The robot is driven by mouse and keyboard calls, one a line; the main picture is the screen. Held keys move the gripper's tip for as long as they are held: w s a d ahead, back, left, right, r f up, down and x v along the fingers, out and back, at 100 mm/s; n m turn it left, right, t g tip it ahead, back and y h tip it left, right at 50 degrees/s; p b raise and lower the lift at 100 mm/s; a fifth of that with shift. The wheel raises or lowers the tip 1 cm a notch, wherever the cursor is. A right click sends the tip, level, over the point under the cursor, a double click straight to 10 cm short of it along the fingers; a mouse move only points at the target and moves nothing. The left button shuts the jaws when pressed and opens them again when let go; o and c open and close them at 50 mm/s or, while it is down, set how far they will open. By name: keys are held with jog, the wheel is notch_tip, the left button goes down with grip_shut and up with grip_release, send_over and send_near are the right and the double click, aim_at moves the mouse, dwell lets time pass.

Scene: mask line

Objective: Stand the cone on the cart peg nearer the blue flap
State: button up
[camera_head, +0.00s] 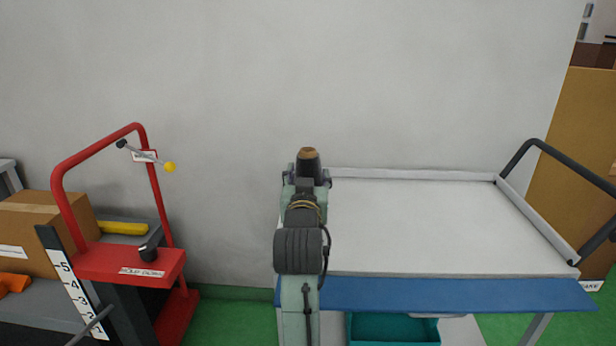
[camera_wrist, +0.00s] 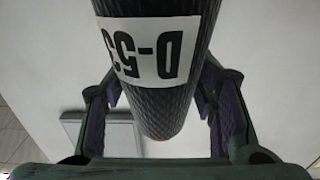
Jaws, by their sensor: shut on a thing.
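My gripper (camera_head: 308,180) is raised at the left end of the cart and is shut on a dark, tapered cone (camera_head: 308,157) with a brownish end pointing up. In the wrist view the cone (camera_wrist: 160,108) is textured and black, with a white label reading "D-53" upside down, between the two fingers (camera_wrist: 162,115). The cart (camera_head: 440,225) has a pale flat top. A blue flap (camera_head: 450,294) runs along its front edge. I see no peg on the visible part of the top; my arm hides part of the left end.
A dark handle (camera_head: 560,160) rises at the cart's right end. A teal bin (camera_head: 390,329) sits below the top. A red stand (camera_head: 125,262) with a numbered scale is at the left, near a cardboard box (camera_head: 40,225). The wrist view shows a grey square plate (camera_wrist: 112,140).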

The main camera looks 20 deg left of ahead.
jog(key=shift+f+b, duration=2.4)
jog(key=shift+f, duration=0.45)
jog(key=shift+f+b, duration=0.7)
jog(key=shift+f, duration=0.45)
jog(key=shift+f, duration=0.5)
jog(key=o, duration=1.5)
